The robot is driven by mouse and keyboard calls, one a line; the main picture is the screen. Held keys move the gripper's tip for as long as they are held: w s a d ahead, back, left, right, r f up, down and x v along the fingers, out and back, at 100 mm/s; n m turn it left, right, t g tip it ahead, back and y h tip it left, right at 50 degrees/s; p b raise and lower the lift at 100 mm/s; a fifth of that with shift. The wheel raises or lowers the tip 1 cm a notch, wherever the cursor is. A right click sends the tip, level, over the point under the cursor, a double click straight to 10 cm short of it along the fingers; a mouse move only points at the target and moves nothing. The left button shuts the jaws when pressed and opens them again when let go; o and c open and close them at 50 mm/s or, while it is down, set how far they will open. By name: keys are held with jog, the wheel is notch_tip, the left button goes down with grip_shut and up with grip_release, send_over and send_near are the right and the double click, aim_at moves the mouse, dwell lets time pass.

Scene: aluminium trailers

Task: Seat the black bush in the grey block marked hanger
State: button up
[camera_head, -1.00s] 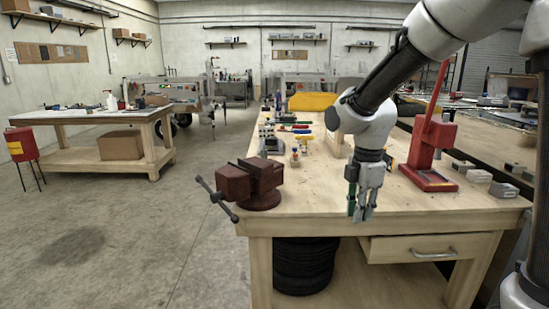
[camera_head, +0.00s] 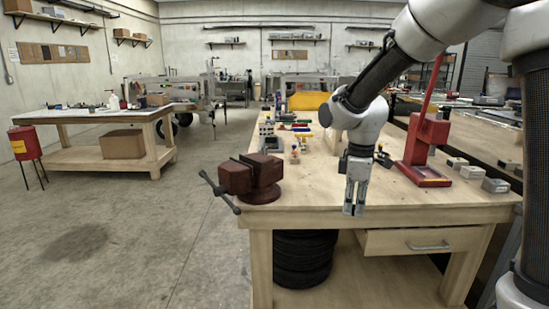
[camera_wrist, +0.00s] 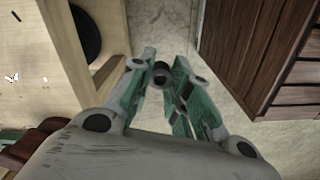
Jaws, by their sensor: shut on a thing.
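My gripper (camera_head: 354,211) points down at the front edge of the wooden bench. In the wrist view it is shut on a small dark round piece, the black bush (camera_wrist: 161,74), held between the green-padded fingertips. The bush is too small to make out in the head view. Several small grey blocks (camera_head: 495,186) sit at the bench's right side, right of my gripper and apart from it. Their markings are too small to read, so I cannot tell which is the hanger block.
A red press (camera_head: 425,160) stands between my gripper and the grey blocks. A brown vise (camera_head: 250,178) sits at the bench's left corner. Small parts and tools lie farther back. The bench top (camera_head: 310,190) between vise and gripper is clear. A drawer (camera_head: 425,240) is below.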

jog(key=w+d+f+m, duration=0.2)
jog(key=w+f+m, duration=0.55)
jog(key=m, duration=0.45)
jog(key=s+d+f+m, duration=0.1)
jog(key=d+f+m, duration=0.1)
jog(key=d+f, duration=0.5)
notch_tip(320, 180, down, 3)
jog(key=shift+s+f+m, duration=0.1)
jog(key=shift+s+m, duration=0.05)
jog(key=shift+m, duration=0.15)
